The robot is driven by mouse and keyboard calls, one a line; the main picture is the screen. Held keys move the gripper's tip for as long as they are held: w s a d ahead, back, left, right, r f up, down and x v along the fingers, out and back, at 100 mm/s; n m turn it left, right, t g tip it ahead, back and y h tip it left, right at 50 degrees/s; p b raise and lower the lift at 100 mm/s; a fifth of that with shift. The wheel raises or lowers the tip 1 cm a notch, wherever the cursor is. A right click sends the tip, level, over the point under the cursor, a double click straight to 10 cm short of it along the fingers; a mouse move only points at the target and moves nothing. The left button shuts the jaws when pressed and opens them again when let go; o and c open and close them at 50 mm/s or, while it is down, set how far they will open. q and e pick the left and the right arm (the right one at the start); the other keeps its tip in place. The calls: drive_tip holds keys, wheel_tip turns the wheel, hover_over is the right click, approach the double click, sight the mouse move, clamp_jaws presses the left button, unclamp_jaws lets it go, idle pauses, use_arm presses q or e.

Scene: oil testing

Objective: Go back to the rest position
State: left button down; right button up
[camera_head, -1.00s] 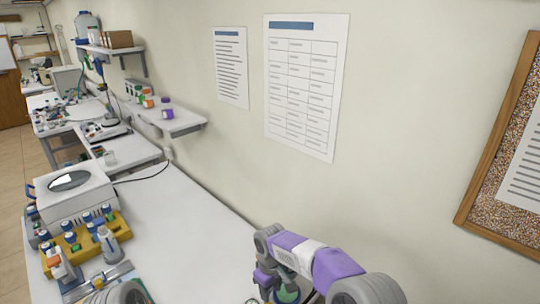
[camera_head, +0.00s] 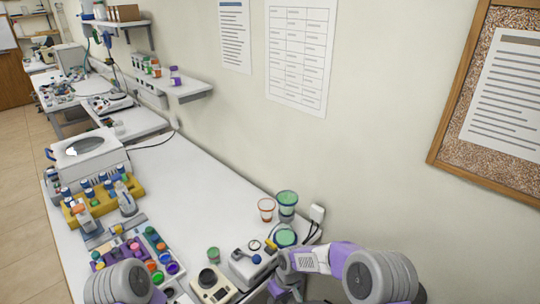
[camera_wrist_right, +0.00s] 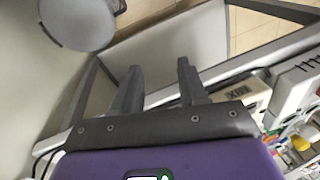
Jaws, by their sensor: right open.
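My right arm reaches in at the lower right in the head view, grey with purple bands. Its gripper (camera_head: 283,287) is low over the right end of the bench, close to a green-lidded container (camera_head: 285,238). In the right wrist view the two dark fingers of this gripper (camera_wrist_right: 158,82) stand apart with nothing between them. A grey joint of my left arm (camera_head: 128,284) shows at the lower left in the head view. I cannot make out the left gripper there.
The white bench (camera_head: 190,190) is clear in its middle. A yellow vial rack (camera_head: 133,190) and a white machine (camera_head: 90,160) stand at its left. A meter (camera_head: 212,287), a grey device (camera_head: 250,268) and cups (camera_head: 266,210) stand near my right gripper. The wall is behind.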

drive_tip(key=s+d+f+m+y+b, duration=0.1)
drive_tip(key=s+d+f+m+b, duration=0.1)
drive_tip(key=s+f, duration=0.6)
drive_tip(key=s+d+f+m+t+y+b, duration=0.1)
drive_tip(key=s+d+f+m, duration=0.4)
drive_tip(key=s, duration=0.8)
wheel_tip(320, 180, down, 4)
drive_tip(key=shift+s+r+m+b, duration=0.15)
drive_tip(key=shift+s+m+b, duration=0.15)
drive_tip(key=shift+m+b, duration=0.65)
drive_tip(key=shift+m, duration=0.25)
